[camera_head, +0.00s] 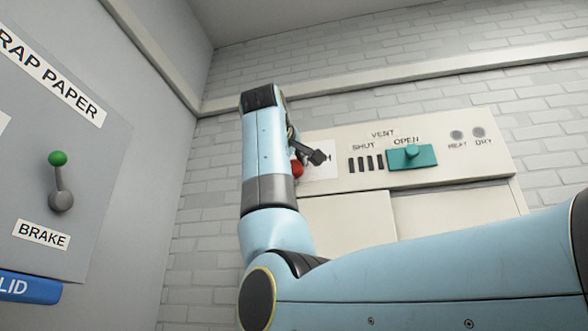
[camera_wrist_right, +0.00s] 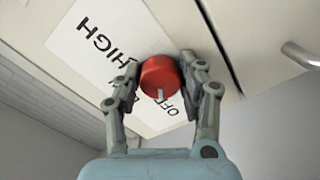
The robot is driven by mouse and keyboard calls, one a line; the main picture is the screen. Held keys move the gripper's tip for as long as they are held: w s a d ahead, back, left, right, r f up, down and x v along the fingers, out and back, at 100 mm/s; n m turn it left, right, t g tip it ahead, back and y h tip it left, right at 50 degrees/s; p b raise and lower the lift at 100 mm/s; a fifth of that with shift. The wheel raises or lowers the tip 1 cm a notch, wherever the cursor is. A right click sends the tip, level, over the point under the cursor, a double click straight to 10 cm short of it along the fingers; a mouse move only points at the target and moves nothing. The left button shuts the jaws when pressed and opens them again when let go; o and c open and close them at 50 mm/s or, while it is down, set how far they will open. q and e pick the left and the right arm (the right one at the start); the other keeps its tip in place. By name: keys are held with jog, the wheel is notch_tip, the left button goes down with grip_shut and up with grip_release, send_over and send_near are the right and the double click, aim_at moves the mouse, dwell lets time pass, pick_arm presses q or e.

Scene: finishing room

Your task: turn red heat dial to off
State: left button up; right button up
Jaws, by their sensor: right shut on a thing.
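The red heat dial (camera_wrist_right: 160,78) is a round red knob on a white label plate (camera_wrist_right: 75,60) in the right wrist view. The word HIGH is readable there, and OFF is partly covered near the dial. A pale pointer mark shows on the dial's edge, towards OFF. My right gripper (camera_wrist_right: 161,75) is shut on the dial, one finger on each side. In the head view the dial (camera_head: 297,169) is mostly hidden behind my right arm, with a fingertip of the right gripper (camera_head: 305,157) beside it. My left gripper is not in view.
Right of the dial, the panel has dark vent slots (camera_head: 366,163) and a teal slider (camera_head: 412,158) by OPEN. A green-knobbed brake lever (camera_head: 60,182) is on the left grey wall panel. A metal handle (camera_wrist_right: 300,55) shows near the gripper.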

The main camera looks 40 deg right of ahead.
jog(key=shift+r+n, duration=0.1)
jog(key=shift+n, duration=0.5)
jog(key=o, duration=1.2)
jog(key=shift+c, duration=0.2)
jog(key=v, duration=1.2)
